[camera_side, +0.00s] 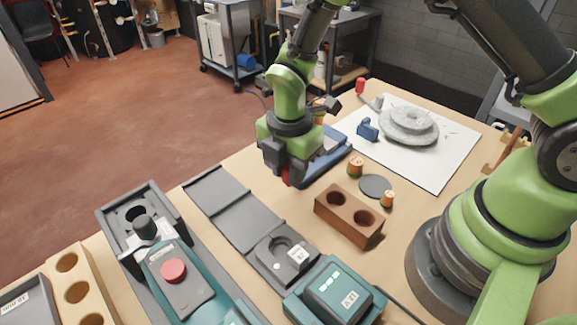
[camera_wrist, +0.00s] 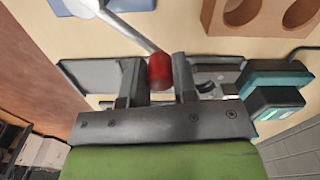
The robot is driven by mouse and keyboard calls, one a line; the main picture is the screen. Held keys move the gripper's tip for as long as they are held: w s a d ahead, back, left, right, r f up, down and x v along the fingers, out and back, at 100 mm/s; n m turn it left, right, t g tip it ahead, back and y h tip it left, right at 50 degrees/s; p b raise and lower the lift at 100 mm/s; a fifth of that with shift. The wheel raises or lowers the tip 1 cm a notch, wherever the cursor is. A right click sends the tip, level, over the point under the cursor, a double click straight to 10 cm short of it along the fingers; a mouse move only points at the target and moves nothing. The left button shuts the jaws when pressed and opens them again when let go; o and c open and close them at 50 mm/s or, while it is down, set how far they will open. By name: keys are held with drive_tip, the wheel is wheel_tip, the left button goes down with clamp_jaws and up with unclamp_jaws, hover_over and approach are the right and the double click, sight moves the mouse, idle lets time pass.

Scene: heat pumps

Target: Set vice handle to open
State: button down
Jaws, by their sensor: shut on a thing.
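The vice handle is a silver lever (camera_wrist: 130,30) with a red knob (camera_wrist: 159,71) at its end. In the wrist view the knob sits between the two fingers of my gripper (camera_wrist: 159,78), which is shut on it. The lever runs up and left to the blue vice body (camera_wrist: 120,4), only partly in view. In the side view my gripper (camera_side: 287,176) points down just left of the blue vice (camera_side: 325,150). Only a bit of the red knob (camera_side: 286,179) shows there; my arm and gripper hide the lever and part of the vice.
A brown block with two holes (camera_side: 350,214) stands near my gripper. Grey plates (camera_side: 220,192) and a teal device (camera_side: 335,293) lie in front. A white sheet (camera_side: 440,170) with a round grey part (camera_side: 409,124) and another red knob (camera_side: 360,87) are behind.

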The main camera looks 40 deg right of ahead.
drive_tip(key=c, duration=0.9)
unclamp_jaws()
drive_tip(key=shift+r, duration=0.1)
wheel_tip(320, 180, up, 10)
drive_tip(key=shift+f, duration=0.2)
drive_tip(key=shift+r, duration=0.15)
drive_tip(key=s+d+r+m+t+y, duration=0.1)
drive_tip(key=s+d+r+m+t, duration=0.2)
drive_tip(key=s+r+m, duration=0.4)
drive_tip(key=s+d+r+m+t+y, duration=0.1)
drive_tip(key=s+d+r+m+t, duration=0.2)
drive_tip(key=s+r+m, duration=0.5)
drive_tip(key=m+t, duration=0.1)
drive_tip(key=m, duration=0.8)
drive_tip(key=shift+s, duration=0.4)
